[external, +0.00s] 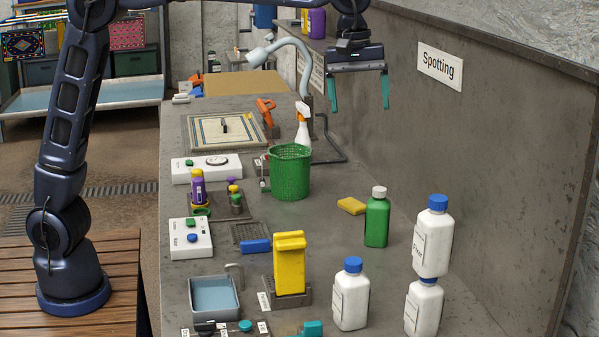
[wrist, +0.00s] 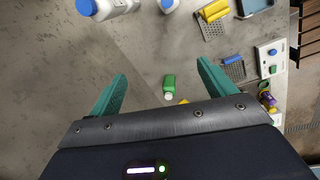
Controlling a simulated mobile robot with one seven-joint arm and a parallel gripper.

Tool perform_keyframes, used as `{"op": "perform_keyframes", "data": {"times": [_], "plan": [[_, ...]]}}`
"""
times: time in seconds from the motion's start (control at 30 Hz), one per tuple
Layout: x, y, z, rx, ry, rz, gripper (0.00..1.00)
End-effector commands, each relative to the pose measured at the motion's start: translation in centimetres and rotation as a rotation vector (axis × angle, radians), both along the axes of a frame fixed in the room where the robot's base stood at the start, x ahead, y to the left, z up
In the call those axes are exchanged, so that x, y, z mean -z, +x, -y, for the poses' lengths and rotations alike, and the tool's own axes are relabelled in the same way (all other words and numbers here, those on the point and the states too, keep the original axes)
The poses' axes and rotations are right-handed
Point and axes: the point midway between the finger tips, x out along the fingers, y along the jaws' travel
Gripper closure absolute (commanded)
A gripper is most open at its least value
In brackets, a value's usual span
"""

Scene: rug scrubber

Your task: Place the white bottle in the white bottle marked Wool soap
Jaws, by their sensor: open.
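Three white bottles with blue caps stand at the front right of the bench in the external view. The upper bottle (external: 433,245) appears to stand on top of the lower bottle (external: 423,311), whose cap is partly hidden. The third bottle (external: 351,300) stands apart to their left. Their labels are turned aside and too small to read surely. In the wrist view, a large white bottle (wrist: 118,6) and a smaller one (wrist: 172,6) are cut by the top edge. My gripper (external: 359,93) is open and empty, high above the bench; its fingers also show in the wrist view (wrist: 162,70).
A green bottle (external: 377,221) stands right of centre; it shows between my fingers (wrist: 169,84). A yellow sponge (external: 351,206), green basket (external: 290,174), yellow container (external: 289,265) and tray (external: 214,297) share the bench. A wall with a Spotting sign (external: 440,67) bounds the right.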

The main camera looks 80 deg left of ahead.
Motion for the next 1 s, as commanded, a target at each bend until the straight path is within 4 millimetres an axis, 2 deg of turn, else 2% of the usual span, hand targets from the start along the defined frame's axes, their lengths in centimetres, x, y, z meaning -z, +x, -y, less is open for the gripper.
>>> {"op": "perform_keyframes", "data": {"times": [0.03,0.23,0.47,0.77,1.0], "plan": [[-0.6,-1.5,-1.3,0.033,0.0,0.014,0.17],[-1.5,-7.3,-5.4,0.202,0.013,0.065,0.17],[-1.3,-14.3,-9.4,0.396,0.044,0.126,0.17],[0.8,-23.9,-13.4,0.65,0.112,0.201,0.17],[4.1,-31.4,-15.7,0.854,0.189,0.25,0.17]]}}
